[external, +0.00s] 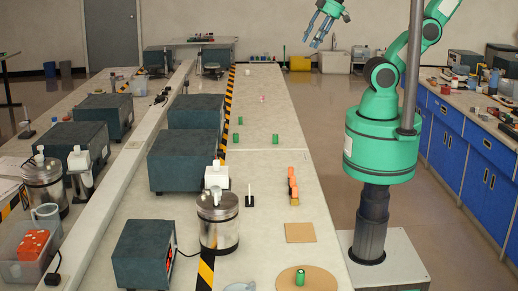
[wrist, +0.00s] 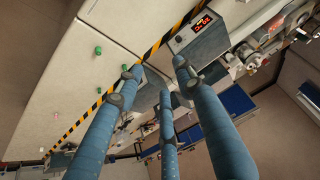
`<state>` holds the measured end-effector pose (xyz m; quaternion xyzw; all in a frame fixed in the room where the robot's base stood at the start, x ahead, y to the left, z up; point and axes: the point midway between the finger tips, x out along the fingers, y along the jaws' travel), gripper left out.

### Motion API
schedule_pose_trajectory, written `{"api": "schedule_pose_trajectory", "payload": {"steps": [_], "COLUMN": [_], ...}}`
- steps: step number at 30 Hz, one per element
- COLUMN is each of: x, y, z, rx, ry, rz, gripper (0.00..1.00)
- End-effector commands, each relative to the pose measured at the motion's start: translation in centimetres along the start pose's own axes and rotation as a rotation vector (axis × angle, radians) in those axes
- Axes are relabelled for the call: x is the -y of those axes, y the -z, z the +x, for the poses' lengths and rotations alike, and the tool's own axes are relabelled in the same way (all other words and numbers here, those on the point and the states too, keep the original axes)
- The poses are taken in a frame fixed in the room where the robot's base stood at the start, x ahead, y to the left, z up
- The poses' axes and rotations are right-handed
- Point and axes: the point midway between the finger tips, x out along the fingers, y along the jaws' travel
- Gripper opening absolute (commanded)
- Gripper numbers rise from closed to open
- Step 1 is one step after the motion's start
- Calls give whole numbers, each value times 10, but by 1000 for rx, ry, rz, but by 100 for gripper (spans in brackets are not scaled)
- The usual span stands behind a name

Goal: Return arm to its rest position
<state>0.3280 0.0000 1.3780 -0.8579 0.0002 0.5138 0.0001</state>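My arm (external: 380,105) is green and rises from its grey pedestal at the right of the bench in the external view. The fingers touch nothing that I can see.
Blue cabinets (external: 470,165) stand at right. Air around my gripper looks clear.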

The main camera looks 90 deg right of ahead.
Motion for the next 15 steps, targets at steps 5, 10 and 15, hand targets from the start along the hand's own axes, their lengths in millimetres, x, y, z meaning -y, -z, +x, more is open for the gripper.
{"api": "schedule_pose_trajectory", "payload": {"steps": [5, 10, 15], "x": [0, 0, 0], "y": [-12, -23, -31], "z": [22, 44, 58], "rx": [0, 1, 0], "ry": [0, 0, 0], "rz": [0, 0, 0], "gripper": [37, 37, 37]}}
